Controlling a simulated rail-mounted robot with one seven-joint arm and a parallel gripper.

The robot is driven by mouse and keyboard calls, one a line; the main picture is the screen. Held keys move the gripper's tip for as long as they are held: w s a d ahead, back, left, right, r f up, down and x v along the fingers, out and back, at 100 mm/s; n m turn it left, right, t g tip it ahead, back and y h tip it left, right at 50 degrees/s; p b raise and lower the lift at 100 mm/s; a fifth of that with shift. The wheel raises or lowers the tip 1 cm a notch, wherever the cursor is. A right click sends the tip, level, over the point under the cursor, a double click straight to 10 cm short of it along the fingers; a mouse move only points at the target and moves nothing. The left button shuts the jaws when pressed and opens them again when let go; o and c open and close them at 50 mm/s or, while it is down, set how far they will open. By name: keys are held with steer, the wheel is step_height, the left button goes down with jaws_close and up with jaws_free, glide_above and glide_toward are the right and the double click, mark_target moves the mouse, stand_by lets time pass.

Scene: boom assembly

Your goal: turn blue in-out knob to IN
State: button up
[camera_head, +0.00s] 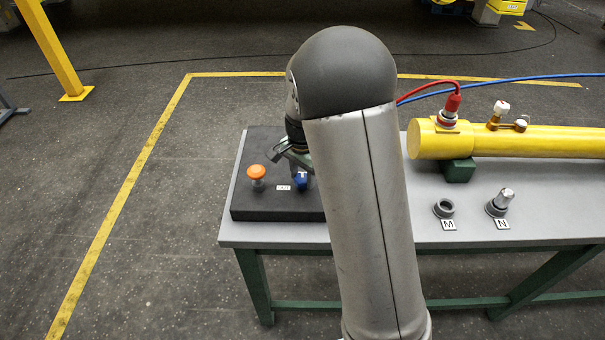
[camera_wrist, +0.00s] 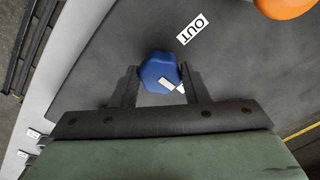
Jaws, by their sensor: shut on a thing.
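The blue knob (camera_wrist: 158,70) sits between the two fingers of my gripper (camera_wrist: 160,88) in the wrist view, and the fingers are shut on its sides. A white mark on the knob points toward the lower right in that view. A white label reading OUT (camera_wrist: 193,29) lies on the dark panel just above and right of the knob. In the head view the knob (camera_head: 301,180) shows at the right part of the dark panel (camera_head: 262,205), partly covered by my arm. My gripper (camera_head: 296,163) is mostly hidden there. No IN label can be made out.
An orange knob (camera_head: 256,174) stands left of the blue one, and it shows at the wrist view's top right (camera_wrist: 284,5). A yellow cylinder (camera_head: 550,141) with a red connector (camera_head: 453,102) lies right of my arm. Fittings marked M (camera_head: 444,208) and N (camera_head: 498,205) stand in front.

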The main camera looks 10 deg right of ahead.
mark_target(302, 178)
steer(key=shift+m, duration=0.5)
steer(key=o, duration=1)
step_height(302, 178, up, 18)
steer(key=shift+f, duration=0.25)
steer(key=s+f+n, duration=0.2)
steer(key=s+n, duration=0.2)
steer(key=s, duration=0.5)
steer(key=s+f+n, duration=0.3)
steer(key=s+n, duration=0.1)
steer(key=s, duration=0.5)
steer(key=s+a+f+n, duration=0.1)
steer(key=s+f+n, duration=0.2)
steer(key=s, duration=0.6)
steer(key=shift+n, duration=0.8)
